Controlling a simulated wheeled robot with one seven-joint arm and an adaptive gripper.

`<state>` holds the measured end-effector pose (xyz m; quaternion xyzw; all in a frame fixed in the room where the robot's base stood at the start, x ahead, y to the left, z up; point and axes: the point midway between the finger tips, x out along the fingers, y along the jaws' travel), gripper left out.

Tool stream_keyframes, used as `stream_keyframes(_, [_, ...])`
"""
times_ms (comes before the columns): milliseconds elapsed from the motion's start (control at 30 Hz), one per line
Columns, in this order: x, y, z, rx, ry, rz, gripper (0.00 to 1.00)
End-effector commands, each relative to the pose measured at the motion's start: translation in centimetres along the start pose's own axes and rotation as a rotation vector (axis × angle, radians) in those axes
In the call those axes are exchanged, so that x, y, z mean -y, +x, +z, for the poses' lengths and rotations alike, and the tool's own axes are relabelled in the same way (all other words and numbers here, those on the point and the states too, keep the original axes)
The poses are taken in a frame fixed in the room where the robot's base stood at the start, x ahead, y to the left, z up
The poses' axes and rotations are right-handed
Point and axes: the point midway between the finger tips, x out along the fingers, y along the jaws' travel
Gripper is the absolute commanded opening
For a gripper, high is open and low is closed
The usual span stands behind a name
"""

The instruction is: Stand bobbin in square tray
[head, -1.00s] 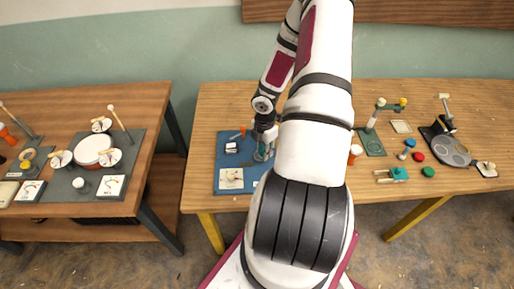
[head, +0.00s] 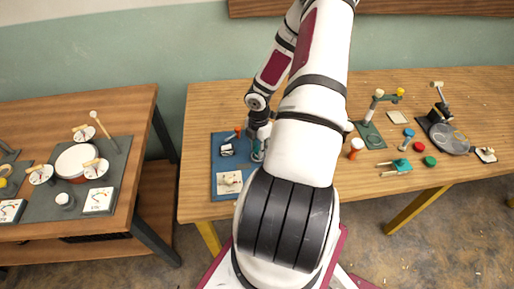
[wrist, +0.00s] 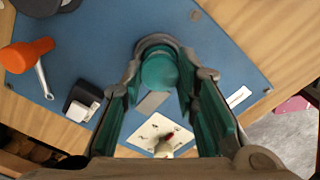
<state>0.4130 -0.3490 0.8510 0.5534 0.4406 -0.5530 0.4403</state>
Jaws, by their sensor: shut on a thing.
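My gripper (wrist: 158,80) points down over a blue board at the table's left end. It is shut on a teal round-topped piece, apparently the bobbin (wrist: 160,72), with a grey rounded rim behind it. In the head view my gripper (head: 259,143) is small and partly hidden by my arm, and the piece shows only as a teal and grey patch. I cannot tell whether its base touches the board. A pale square piece (head: 397,117), possibly the square tray, lies at the back of the table, right of my arm.
The blue board (wrist: 90,35) also holds an orange-handled tool (wrist: 27,55), a black-and-white block (wrist: 83,102) and a white square plate (wrist: 157,133). A green-based stand (head: 371,135) and several coloured discs are on the right. A second table (head: 130,110) stands left, across a gap.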

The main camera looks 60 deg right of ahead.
Motion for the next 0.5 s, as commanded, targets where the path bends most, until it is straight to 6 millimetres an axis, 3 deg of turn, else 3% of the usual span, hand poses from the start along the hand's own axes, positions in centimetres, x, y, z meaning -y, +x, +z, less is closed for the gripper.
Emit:
stream_keyframes(100, [-0.03, 0.35, -0.03, 0.000, -0.001, -0.001, 0.11])
stream_keyframes(133, [-0.02, 0.30, -0.01, 0.000, 0.000, -0.001, 0.35])
stream_keyframes(200, [-0.02, 0.28, -0.01, 0.000, 0.000, 0.000, 0.48])
stream_keyframes(500, [-0.04, 0.29, -0.01, 0.000, 0.000, 0.000, 0.48])
